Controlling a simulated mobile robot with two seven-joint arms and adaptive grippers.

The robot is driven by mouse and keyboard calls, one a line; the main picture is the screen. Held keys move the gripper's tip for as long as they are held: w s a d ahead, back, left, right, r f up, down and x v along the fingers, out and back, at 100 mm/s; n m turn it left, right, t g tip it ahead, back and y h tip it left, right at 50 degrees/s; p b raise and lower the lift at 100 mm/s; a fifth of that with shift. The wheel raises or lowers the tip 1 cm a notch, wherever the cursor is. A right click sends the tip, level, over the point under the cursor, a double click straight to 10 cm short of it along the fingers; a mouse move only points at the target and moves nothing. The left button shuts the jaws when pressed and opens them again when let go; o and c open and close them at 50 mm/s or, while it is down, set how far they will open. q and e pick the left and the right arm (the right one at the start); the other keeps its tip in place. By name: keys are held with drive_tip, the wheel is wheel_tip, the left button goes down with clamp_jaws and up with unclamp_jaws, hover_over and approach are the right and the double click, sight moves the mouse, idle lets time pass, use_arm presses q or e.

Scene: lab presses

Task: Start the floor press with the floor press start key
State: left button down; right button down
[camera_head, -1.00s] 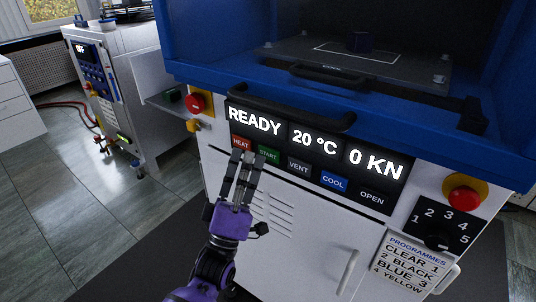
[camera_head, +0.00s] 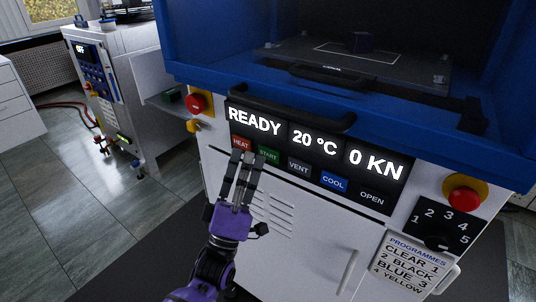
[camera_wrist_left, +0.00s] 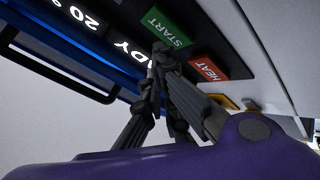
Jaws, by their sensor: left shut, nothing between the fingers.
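The floor press start key is the green START key (camera_head: 268,156) on the press front panel, right of the red HEAT key (camera_head: 241,143). In the left wrist view the START key (camera_wrist_left: 167,27) and the HEAT key (camera_wrist_left: 208,69) both show fully. My left gripper (camera_head: 244,156) is shut and empty, with its fingertips just in front of the panel, by the gap between HEAT and START. In the left wrist view its fingertips (camera_wrist_left: 159,48) overlap the panel close to the START key's edge; I cannot tell whether they touch. The display (camera_head: 316,142) reads READY, 20 °C, 0 KN. My right gripper is not seen.
VENT (camera_head: 299,167), COOL (camera_head: 334,182) and OPEN (camera_head: 371,196) keys continue to the right. A black bar handle (camera_head: 290,110) juts out above the display. Red stop buttons stand at left (camera_head: 195,103) and right (camera_head: 464,198). A programme dial (camera_head: 437,240) is at lower right.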

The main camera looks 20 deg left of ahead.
use_arm(q)
drive_tip(key=shift+w+d, duration=0.1)
drive_tip(key=shift+w+d, duration=0.1)
drive_tip(key=shift+w, duration=0.2)
